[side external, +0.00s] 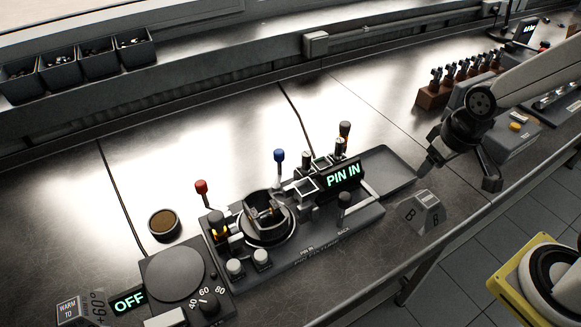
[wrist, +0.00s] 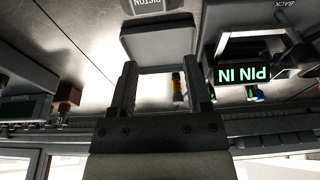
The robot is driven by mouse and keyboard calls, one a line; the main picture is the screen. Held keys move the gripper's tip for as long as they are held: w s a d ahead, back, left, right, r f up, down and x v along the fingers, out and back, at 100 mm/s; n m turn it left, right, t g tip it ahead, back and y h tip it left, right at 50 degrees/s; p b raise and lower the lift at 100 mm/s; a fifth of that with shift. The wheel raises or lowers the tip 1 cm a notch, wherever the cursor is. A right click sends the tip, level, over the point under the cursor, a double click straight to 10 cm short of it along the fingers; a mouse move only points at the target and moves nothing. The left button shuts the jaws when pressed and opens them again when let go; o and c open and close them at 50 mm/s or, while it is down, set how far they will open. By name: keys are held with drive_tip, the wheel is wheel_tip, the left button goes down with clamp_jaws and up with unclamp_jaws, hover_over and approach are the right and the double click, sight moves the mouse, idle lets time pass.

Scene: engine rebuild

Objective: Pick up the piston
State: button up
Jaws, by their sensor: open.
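A dark, hollow metal part that looks like the piston (side external: 266,214) sits in the round ring of the pin fixture (side external: 310,246) in the side view. I cannot make out its details, and it does not show clearly in the wrist view. My gripper (side external: 459,178) is open and empty, to the right of the fixture and beyond the right end of its grey tray (side external: 386,168). In the wrist view my gripper (wrist: 164,66) has its two fingers apart, with the bare tray (wrist: 160,40) showing beyond them.
The fixture carries a lit "PIN IN" display (side external: 344,176), a red-knobbed lever (side external: 202,188) and a blue-knobbed lever (side external: 280,157). A wooden rack (side external: 437,94) is at back right. The bench behind the fixture is clear.

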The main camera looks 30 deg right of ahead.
drive_tip(key=w+v, duration=0.1)
drive_tip(key=v, duration=0.3)
drive_tip(key=w+a+n+t+y, duration=0.15)
drive_tip(key=w+a+t, duration=0.25)
drive_tip(key=a, duration=0.7)
drive_tip(key=w+a+m+t+y, duration=0.1)
drive_tip(key=w+a+t+y, duration=0.2)
drive_tip(key=a, duration=0.8)
drive_tip(key=s+a+t+h, duration=0.4)
drive_tip(key=a+h, duration=0.1)
drive_tip(key=a, duration=0.1)
drive_tip(key=shift+y, duration=0.25)
drive_tip(key=shift+w+f, duration=0.15)
drive_tip(key=shift+f, duration=1.6)
drive_tip(key=shift+w+f, duration=0.15)
drive_tip(key=shift+f, duration=1.65)
drive_tip(key=shift+w, duration=0.1)
drive_tip(key=shift+x, duration=1.25)
